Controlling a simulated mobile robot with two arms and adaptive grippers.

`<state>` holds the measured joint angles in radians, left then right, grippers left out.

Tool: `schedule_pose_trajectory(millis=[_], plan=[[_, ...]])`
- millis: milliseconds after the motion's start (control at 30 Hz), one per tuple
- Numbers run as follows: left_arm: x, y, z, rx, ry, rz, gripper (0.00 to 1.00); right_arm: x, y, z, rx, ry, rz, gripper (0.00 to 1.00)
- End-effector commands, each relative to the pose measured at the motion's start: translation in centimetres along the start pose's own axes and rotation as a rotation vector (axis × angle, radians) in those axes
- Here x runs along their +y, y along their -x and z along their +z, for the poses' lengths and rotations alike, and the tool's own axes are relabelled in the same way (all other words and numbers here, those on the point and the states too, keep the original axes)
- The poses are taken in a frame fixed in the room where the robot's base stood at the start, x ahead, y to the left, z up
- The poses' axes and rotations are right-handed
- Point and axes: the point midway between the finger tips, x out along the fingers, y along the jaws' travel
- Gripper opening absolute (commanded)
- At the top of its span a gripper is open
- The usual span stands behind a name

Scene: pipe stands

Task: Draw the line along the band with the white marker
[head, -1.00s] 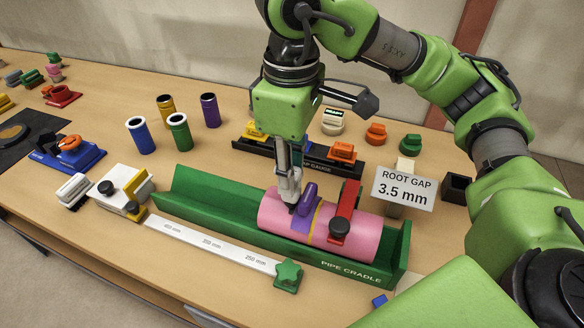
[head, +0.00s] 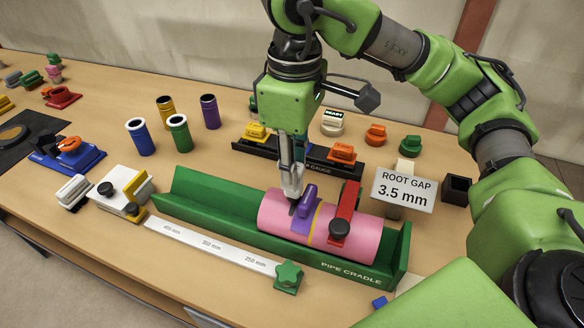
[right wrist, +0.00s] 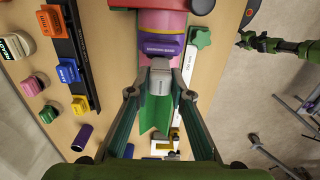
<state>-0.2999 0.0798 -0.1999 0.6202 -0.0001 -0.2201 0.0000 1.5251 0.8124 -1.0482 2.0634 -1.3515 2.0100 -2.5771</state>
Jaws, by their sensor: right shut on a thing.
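A pink pipe (head: 272,210) lies in the green pipe cradle (head: 200,200). A purple band (head: 301,222) with a raised purple part wraps the pipe, and a thin yellow line (head: 314,228) runs along its right edge. The band also shows in the right wrist view (right wrist: 160,50). My right gripper (head: 291,185) points down at the pipe just left of the band. It is shut on the white marker (right wrist: 159,82), whose dark tip is at or very near the pipe; contact is unclear. My left gripper is not in view.
A red clamp (head: 347,203) with a black knob sits on the pipe right of the band. A white ruler (head: 210,242) with a green knob lies in front of the cradle. A root gap sign (head: 403,190) and a black gauge rack (head: 240,147) stand behind.

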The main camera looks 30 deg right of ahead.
Motion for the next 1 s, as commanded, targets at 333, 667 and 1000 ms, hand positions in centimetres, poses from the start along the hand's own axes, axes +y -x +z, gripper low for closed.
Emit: schedule_pose_trajectory(millis=[333, 667, 1000], plan=[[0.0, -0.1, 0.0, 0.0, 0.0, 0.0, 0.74, 0.6, -0.1, 0.0, 0.0, -0.001, 0.0, 0.0], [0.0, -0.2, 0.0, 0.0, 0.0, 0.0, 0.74, 1.1, -0.2, 0.0, -0.001, 0.0, 0.0, 0.0], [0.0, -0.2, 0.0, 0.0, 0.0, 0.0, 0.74, 1.4, -0.2, 0.0, 0.0, 0.001, 0.0, 0.0]])
